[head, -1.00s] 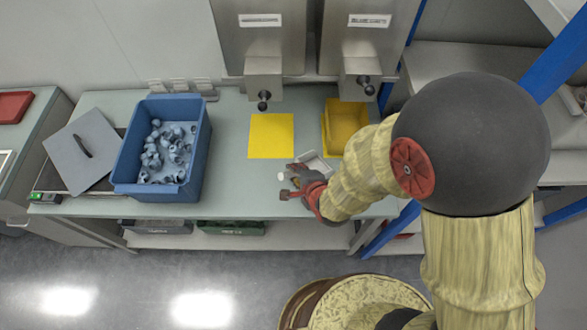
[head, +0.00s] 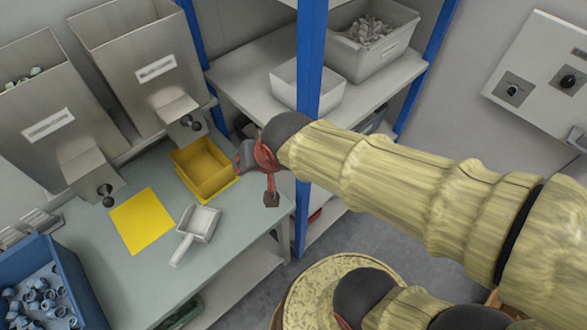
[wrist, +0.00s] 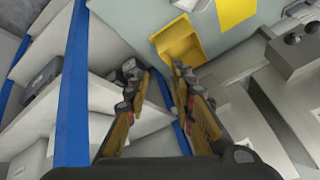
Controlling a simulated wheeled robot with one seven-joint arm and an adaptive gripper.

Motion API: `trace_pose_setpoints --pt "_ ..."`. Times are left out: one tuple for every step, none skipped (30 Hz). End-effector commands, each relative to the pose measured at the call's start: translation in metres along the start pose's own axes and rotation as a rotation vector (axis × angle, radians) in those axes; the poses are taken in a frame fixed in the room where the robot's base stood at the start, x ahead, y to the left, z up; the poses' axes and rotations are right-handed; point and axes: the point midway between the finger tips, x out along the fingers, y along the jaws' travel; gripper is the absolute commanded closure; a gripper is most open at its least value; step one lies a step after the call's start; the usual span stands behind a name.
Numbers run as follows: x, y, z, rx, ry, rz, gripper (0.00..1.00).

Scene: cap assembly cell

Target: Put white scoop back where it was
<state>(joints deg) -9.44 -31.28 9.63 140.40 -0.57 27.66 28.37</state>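The white scoop (head: 199,222) lies on the grey-green workbench (head: 120,270), between the yellow mat (head: 143,219) and the bench's front edge, its handle toward the front left. A white piece of it shows at the top edge of the wrist view (wrist: 184,4). My gripper (head: 257,180) is to the right of the scoop, by the bench's right end and the blue shelf post. In the wrist view its fingers (wrist: 157,80) are spread with nothing between them. The yellow bin (head: 205,168) stands just left of my gripper; it also shows in the wrist view (wrist: 177,45).
A blue shelf post (head: 309,110) rises beside my gripper. The shelf behind holds a white open bin (head: 307,86) and a light grey bin of parts (head: 372,38). Two metal dispensers (head: 132,62) stand behind the bench. A blue crate of caps (head: 45,290) is at the left.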

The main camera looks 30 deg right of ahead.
Motion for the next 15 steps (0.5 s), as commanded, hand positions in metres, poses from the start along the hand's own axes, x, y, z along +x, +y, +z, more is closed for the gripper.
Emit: trace_pose_setpoints --pt "-0.028 0.017 -0.001 -0.064 0.005 0.024 0.75" --pt "-0.041 0.025 0.002 -0.106 -0.003 0.039 0.75" --pt "-0.057 0.035 0.006 -0.158 -0.014 0.056 0.75" --pt "-0.068 0.042 0.01 -0.194 -0.023 0.066 0.75" --pt "-0.077 0.047 0.013 -0.224 -0.031 0.075 0.75" --pt "-0.087 0.053 0.018 -0.26 -0.041 0.084 0.75" --pt "-0.093 0.057 0.021 -0.282 -0.048 0.089 0.75" --pt "-0.098 0.06 0.025 -0.3 -0.055 0.094 0.75" --pt "-0.103 0.062 0.028 -0.32 -0.062 0.097 0.75" --pt "-0.105 0.064 0.029 -0.33 -0.065 0.099 0.75" --pt "-0.107 0.065 0.031 -0.337 -0.07 0.101 0.75" --pt "-0.108 0.066 0.032 -0.343 -0.072 0.102 0.75" --pt "-0.108 0.066 0.032 -0.345 -0.073 0.102 0.75" --pt "-0.108 0.066 0.032 -0.346 -0.074 0.102 0.75" --pt "-0.108 0.066 0.032 -0.347 -0.074 0.102 0.75"
